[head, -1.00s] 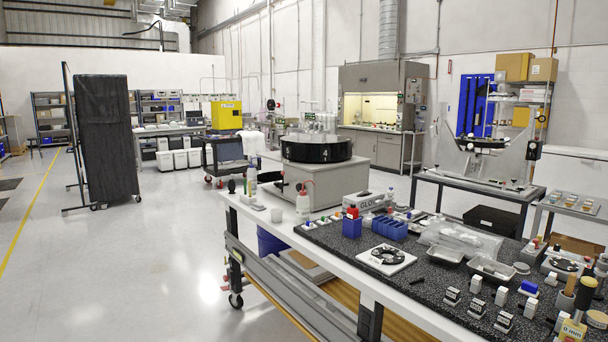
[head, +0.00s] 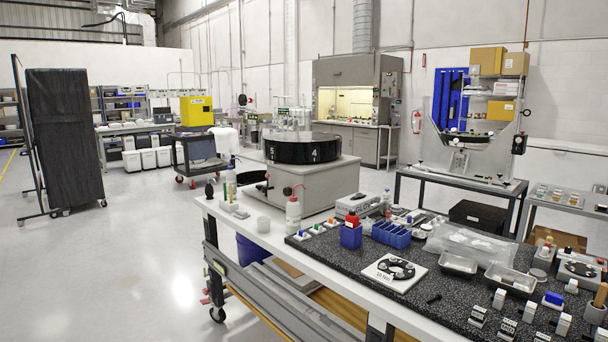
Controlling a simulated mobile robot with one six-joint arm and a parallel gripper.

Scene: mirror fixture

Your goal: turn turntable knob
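Clear upright parts (head: 293,124) stand on top of the drum. A small dark lever-like part (head: 264,187) shows at the left side of the base. I cannot tell whether it is the turntable's knob. My gripper is not in view.
A long white-edged workbench (head: 262,240) with a dark speckled top crosses the foreground, holding bottles, blue racks, trays and small blocks. A dark covered rack (head: 65,135) stands at left. Open grey floor (head: 110,265) lies left of the bench.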

